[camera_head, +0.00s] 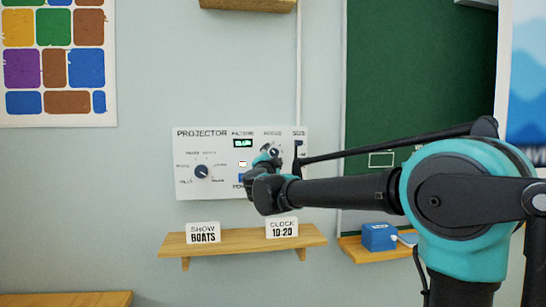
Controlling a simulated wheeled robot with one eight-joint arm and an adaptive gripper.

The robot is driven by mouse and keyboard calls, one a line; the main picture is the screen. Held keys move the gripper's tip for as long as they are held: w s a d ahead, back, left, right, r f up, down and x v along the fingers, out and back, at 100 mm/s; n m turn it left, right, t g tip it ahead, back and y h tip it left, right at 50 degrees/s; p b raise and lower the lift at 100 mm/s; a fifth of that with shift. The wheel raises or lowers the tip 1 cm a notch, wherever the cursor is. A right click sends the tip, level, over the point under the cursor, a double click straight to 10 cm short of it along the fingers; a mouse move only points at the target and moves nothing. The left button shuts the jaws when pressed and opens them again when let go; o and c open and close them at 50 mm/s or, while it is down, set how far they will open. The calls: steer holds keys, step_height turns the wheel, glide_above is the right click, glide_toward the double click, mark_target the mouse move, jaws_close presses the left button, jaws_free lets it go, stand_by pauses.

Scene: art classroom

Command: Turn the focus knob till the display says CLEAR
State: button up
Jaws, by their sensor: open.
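The white projector panel (185,150) is mounted on the wall. Its small dark display (243,143) shows green lettering too small to read for sure. The focus knob (274,151), at the panel's upper right, is partly hidden behind my gripper. My gripper (266,160) is in front of the panel, just below and left of that knob. Its fingertips are small and overlap the panel, so I cannot tell whether they touch the knob. The gripper is open.
A larger dial (202,171) is on the panel's left, and a SIZE control (299,147) at its right edge. Below, a wooden shelf (243,244) holds a BOATS card (203,233) and a CLOCK 10:20 card (282,228). A blue box (379,237) sits under the chalkboard (420,80).

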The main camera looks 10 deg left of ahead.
steer(key=v, duration=1.2)
steer(key=s+d+f+n+g+y, duration=0.25)
steer(key=d+f+n, duration=0.2)
steer(key=f, duration=0.45)
steer(key=s+d+f+n+g+y, duration=0.1)
steer(key=d+f+n+g+y, duration=0.3)
steer(key=f, duration=0.5)
steer(key=s+d+f+n+g+y, duration=0.2)
steer(key=f+n, duration=0.3)
steer(key=f, duration=0.3)
steer(key=s+d+f+m+g+h, duration=0.1)
steer(key=s+d+f+g+h, duration=0.6)
steer(key=s+d+f, duration=1.3)
step_height(320, 180, down, 2)
steer(key=shift+f+g, duration=0.1)
steer(key=shift+g, duration=0.25)
steer(key=shift+w+m, duration=0.1)
steer(key=shift+m, duration=0.15)
